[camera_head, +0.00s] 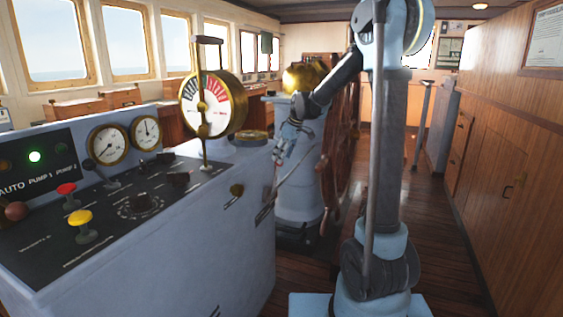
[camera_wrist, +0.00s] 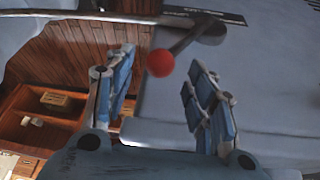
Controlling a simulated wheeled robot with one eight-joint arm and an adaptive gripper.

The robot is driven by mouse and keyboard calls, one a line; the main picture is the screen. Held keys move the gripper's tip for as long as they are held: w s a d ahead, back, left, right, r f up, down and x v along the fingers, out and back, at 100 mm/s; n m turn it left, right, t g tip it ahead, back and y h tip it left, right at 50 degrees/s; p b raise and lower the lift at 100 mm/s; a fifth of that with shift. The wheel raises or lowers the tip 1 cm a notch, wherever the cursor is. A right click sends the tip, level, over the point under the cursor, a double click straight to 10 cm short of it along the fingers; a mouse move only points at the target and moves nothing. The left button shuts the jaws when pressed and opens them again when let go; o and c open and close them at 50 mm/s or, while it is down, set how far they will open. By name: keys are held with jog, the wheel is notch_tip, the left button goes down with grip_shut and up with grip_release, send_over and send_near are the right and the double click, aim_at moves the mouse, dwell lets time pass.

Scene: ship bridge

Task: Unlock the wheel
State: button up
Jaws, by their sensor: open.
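The wooden ship's wheel (camera_head: 345,140) stands nearly edge-on behind my arm in the head view, beside a grey pedestal (camera_head: 300,195). A lever with a red ball knob (camera_wrist: 160,62) shows in the wrist view. Its dark arm (camera_wrist: 186,40) runs to a round grey pivot on a grey-blue surface. My gripper (camera_wrist: 161,72) is open, and the knob appears between its fingertips, with visible gaps at both sides. How far the knob is in depth, and whether this lever locks the wheel, I cannot tell. My gripper also shows small in the head view (camera_head: 280,152).
A grey control console (camera_head: 220,225) fills the left, with gauges, a red knob (camera_head: 66,188) and a yellow knob (camera_head: 80,218). A brass telegraph dial (camera_head: 205,105) stands on it. Wooden cabinets (camera_head: 510,180) line the right. The floor between (camera_head: 440,220) is clear.

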jog(key=shift+x, duration=1.4)
